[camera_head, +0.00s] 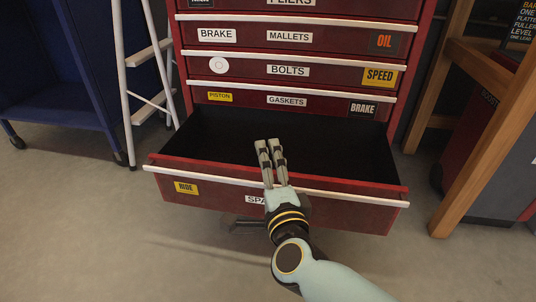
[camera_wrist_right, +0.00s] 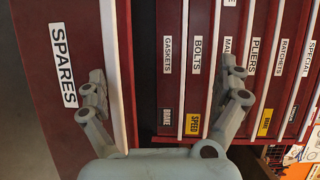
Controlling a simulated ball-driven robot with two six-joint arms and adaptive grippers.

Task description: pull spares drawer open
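The spares drawer (camera_head: 345,205) is the bottom drawer of a red tool cabinet. It stands well out from the cabinet, its dark, empty inside showing. A pale handle strip (camera_head: 220,181) runs along its front top edge. In the right wrist view the SPARES drawer front (camera_wrist_right: 62,120) and its handle strip (camera_wrist_right: 112,40) are at the left. My right gripper (camera_head: 268,147) is at the middle of the drawer front, fingers reaching over its top edge. The right wrist view shows its fingers (camera_wrist_right: 165,75) wide apart with nothing gripped between them. Contact with the handle cannot be told. My left gripper is not in view.
The gaskets drawer (camera_head: 325,104) and several labelled drawers above are shut. A white stepladder (camera_head: 126,90) and a blue cart (camera_head: 60,100) stand left. A wooden-legged bench (camera_head: 490,125) stands right. The floor (camera_head: 120,235) in front is clear.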

